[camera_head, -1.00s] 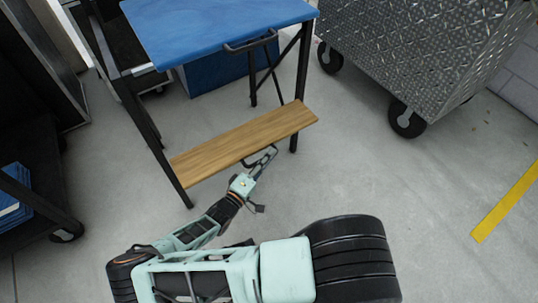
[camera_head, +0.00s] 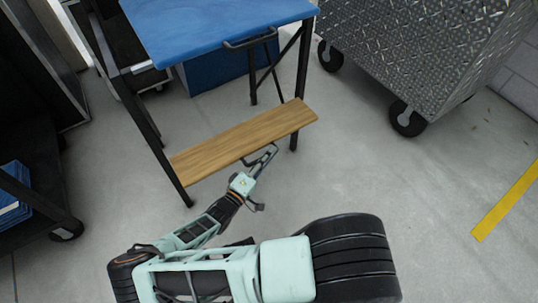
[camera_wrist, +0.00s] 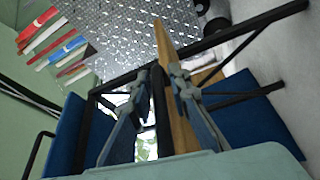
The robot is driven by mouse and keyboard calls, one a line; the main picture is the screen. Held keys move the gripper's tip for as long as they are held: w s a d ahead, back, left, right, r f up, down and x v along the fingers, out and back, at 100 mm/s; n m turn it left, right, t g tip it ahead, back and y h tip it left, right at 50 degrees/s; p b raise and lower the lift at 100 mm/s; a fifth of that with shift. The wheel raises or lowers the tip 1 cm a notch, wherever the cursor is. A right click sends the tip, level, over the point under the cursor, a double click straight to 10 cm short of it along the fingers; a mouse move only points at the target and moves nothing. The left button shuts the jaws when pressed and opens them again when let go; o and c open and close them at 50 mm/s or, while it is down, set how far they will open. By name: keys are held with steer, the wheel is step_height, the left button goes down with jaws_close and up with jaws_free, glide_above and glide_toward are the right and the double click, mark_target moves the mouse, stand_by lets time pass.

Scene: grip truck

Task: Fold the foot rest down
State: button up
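The foot rest is a long wooden board (camera_head: 240,140) set low between the black front legs of a blue-topped table (camera_head: 215,28). The board's broad face shows in the head view. My gripper (camera_head: 268,153) is at that edge, right of the board's middle. In the wrist view, my gripper (camera_wrist: 160,72) has its two fingers apart, with a dark bar (camera_wrist: 158,105) between them. The wooden board (camera_wrist: 180,125) shows narrow beside the bar, partly hidden by the right finger. Firm contact cannot be made out.
A metal diamond-plate cart (camera_head: 425,50) on black wheels stands at the upper right. A dark shelf unit with blue items (camera_head: 12,205) stands at the left. A blue box (camera_head: 215,70) is behind the table.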

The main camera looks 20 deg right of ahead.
step_height(320, 180, up, 10)
stand_by(0.5)
